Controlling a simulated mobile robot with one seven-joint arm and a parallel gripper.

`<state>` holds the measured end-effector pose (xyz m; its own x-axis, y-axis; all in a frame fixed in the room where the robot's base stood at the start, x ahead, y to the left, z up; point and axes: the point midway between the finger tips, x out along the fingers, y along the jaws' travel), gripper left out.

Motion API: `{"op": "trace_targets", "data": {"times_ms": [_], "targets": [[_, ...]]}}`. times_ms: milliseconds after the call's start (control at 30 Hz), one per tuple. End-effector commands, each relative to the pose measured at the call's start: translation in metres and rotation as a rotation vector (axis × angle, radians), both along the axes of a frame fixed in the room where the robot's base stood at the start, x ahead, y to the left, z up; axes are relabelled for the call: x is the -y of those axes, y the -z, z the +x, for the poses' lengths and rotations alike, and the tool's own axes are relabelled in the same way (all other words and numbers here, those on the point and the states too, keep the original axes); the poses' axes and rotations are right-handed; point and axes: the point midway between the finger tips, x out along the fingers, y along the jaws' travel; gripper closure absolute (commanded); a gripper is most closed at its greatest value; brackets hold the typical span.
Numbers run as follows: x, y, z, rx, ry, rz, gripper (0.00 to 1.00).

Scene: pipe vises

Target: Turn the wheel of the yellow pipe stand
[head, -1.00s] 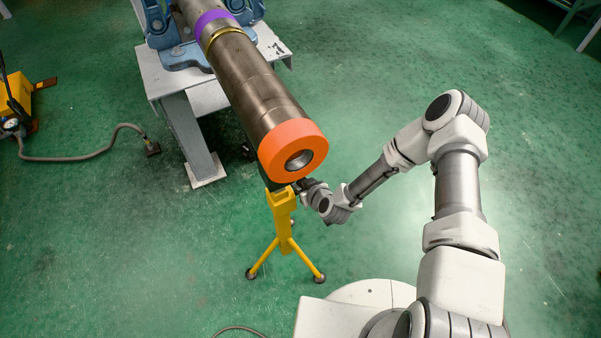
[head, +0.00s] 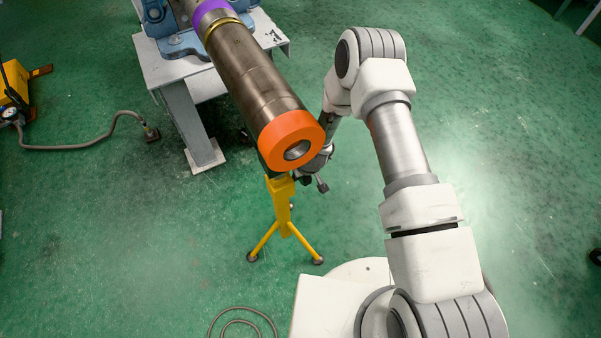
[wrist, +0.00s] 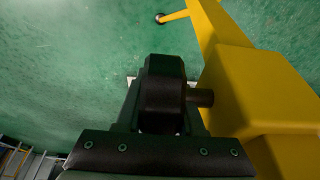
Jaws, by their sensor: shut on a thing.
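The yellow pipe stand (head: 283,210) stands upright on its splayed legs under the orange-ringed end of the pipe. In the wrist view, its yellow body (wrist: 240,90) fills the right side. The wheel, a dark blocky part (wrist: 163,85), sits on a short shaft that runs into the stand. My gripper (wrist: 162,118) is shut on the wheel, with a dark finger on either side of it. In the head view, my gripper is at the stand's right side, just below the pipe end; the pipe and my wrist hide much of it, and I cannot make out the wheel clearly there.
The heavy pipe (head: 255,85) with its orange end ring (head: 290,135) lies above the stand and close to my wrist. Its far part rests in a blue vise on a grey table (head: 170,75). A hose (head: 85,145) lies at left. The floor at right is clear.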

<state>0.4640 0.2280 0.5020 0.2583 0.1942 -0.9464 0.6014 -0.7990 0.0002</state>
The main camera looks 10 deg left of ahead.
Motion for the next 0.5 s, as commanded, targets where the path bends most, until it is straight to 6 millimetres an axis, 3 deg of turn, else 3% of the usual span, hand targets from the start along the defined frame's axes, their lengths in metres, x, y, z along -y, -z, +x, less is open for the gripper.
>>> {"op": "trace_targets", "data": {"times_ms": [400,433,500], "targets": [[0.0016,0.0015,-0.0013,-0.008,-0.001,-0.006,1.00],[0.0015,0.0015,-0.0014,-0.008,-0.001,-0.006,0.59],[0.0015,0.0015,-0.0013,-0.008,-0.001,-0.006,0.46]]}}
